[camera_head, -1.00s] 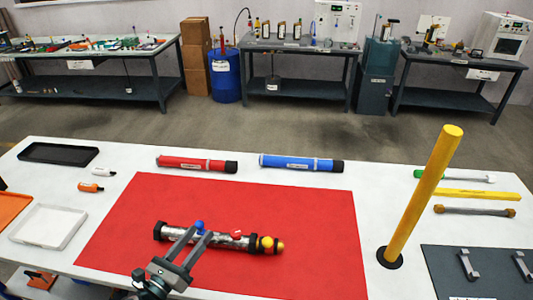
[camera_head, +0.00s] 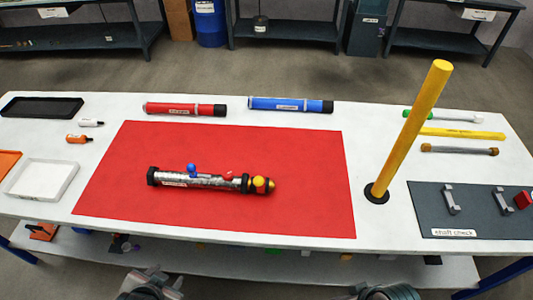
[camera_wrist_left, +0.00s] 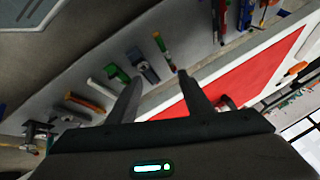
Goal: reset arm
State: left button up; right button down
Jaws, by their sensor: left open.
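My left gripper (camera_head: 150,284) is at the bottom edge of the head view, in front of the table and away from the objects on it. In the left wrist view its two fingers (camera_wrist_left: 157,98) are apart with nothing between them. Part of my right arm (camera_head: 385,291) shows at the bottom edge; its fingers cannot be made out. A silver pump tube (camera_head: 210,180) with black end rings, a blue knob, a red part and a yellow end lies on the red mat (camera_head: 300,215).
A red tube (camera_head: 185,109) and a blue tube (camera_head: 290,104) lie behind the mat. A yellow post (camera_head: 410,130) stands upright at the right, beside a dark "shaft check" board (camera_head: 470,215). A white tray (camera_head: 42,179) and black tray (camera_head: 42,106) are at the left. A lower shelf (camera_head: 200,262) holds items.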

pick_arm(q)
jog(key=s+d+n+g+h, duration=0.1)
jog(key=s+d+n+g, duration=0.25)
jog(key=s, duration=0.55)
notch_tip(320, 180, down, 35)
jog(key=s+a+b, duration=0.1)
jog(key=s+b, duration=0.1)
jog(key=b, duration=0.2)
pick_arm(e)
jog(key=s+d+f+h, duration=0.1)
jog(key=s+f, duration=0.1)
jog(key=f, duration=1.4)
jog(key=s+d+f+h, duration=0.1)
jog(key=s+d+f, duration=0.1)
jog(key=f, duration=1.5)
pick_arm(q)
jog(key=s+a+f+g+b, duration=0.2)
jog(key=s+a+f+b, duration=0.1)
jog(key=s+f, duration=1.4)
jog(key=shift+f, duration=0.4)
pick_arm(e)
jog(key=s+d+f+g, duration=0.1)
jog(key=s+d+f, duration=0.1)
jog(key=s+f, duration=1.4)
jog(key=shift+s+d+f+g, duration=0.15)
jog(key=shift+d+f+g, duration=0.25)
jog(key=shift+f, duration=0.25)
pick_arm(q)
jog(key=shift+m, duration=0.25)
